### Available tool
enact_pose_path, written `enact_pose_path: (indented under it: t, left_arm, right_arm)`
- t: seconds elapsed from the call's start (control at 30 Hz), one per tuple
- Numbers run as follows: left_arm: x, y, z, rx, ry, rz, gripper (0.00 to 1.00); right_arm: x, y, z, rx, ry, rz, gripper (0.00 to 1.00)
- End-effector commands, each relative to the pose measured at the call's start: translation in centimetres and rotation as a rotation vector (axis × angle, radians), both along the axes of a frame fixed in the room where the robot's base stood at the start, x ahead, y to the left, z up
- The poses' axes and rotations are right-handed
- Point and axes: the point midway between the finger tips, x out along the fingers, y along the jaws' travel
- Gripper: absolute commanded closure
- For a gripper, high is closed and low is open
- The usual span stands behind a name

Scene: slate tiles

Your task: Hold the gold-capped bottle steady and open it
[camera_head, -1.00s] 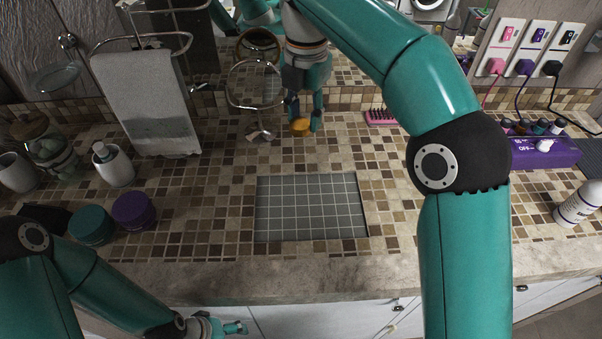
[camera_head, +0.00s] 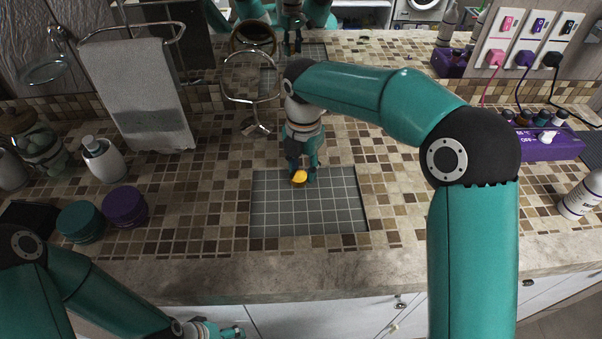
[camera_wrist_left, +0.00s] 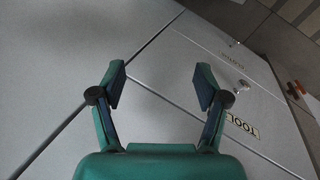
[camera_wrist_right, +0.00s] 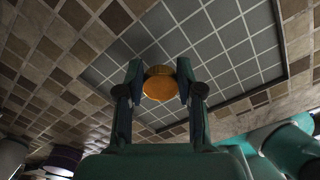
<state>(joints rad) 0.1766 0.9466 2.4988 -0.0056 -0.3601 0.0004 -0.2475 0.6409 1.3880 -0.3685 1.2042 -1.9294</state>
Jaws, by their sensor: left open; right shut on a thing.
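The gold cap (camera_head: 299,177) of the bottle shows at the back edge of the grey gridded panel (camera_head: 320,210). My right gripper (camera_head: 303,173) reaches down from behind and is shut on the gold-capped bottle. In the right wrist view the round gold top (camera_wrist_right: 160,83) sits between the fingertips, over the panel. The bottle's body is hidden, and I cannot tell if its base touches the panel. My left gripper (camera_wrist_left: 159,84) is open and empty, low in front of the cabinet fronts. It also shows at the bottom of the head view (camera_head: 236,332).
A round mirror (camera_head: 252,85) on a stand is behind and left of the right gripper. Teal (camera_head: 80,221) and purple (camera_head: 125,207) jars and a white dispenser (camera_head: 103,160) stand left. A purple power box (camera_head: 540,143) and white bottle (camera_head: 582,194) are right. The panel's front is clear.

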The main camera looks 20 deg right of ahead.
Motion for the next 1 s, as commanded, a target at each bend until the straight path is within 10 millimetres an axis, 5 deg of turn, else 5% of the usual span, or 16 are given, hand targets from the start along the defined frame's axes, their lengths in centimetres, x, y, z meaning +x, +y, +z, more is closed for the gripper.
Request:
enact_pose_path:
  t: [0.17, 0.73, 0.77, 0.9, 1.0]
  left_arm:
    - [0.0, 0.0, -0.1, 0.0, 0.0, 0.0, 0.26]
    - [0.0, 0.0, -0.5, 0.0, 0.0, 0.0, 0.26]
    - [0.0, 0.0, -0.5, 0.0, 0.0, 0.0, 0.26]
    - [0.0, 0.0, -0.4, 0.0, 0.0, 0.0, 0.26]
    - [0.0, 0.0, -0.4, 0.0, 0.0, 0.0, 0.26]
  right_arm:
    - [0.0, 0.0, -2.0, -0.001, 0.001, 0.0, 1.0]
    - [0.0, 0.0, -3.0, -0.001, 0.001, -0.001, 1.0]
    - [0.0, 0.0, -3.0, 0.0, 0.0, -0.001, 0.62]
    - [0.0, 0.0, -3.0, 0.0, 0.0, -0.001, 0.39]
    - [0.0, 0.0, -2.9, 0.0, 0.0, 0.0, 0.37]
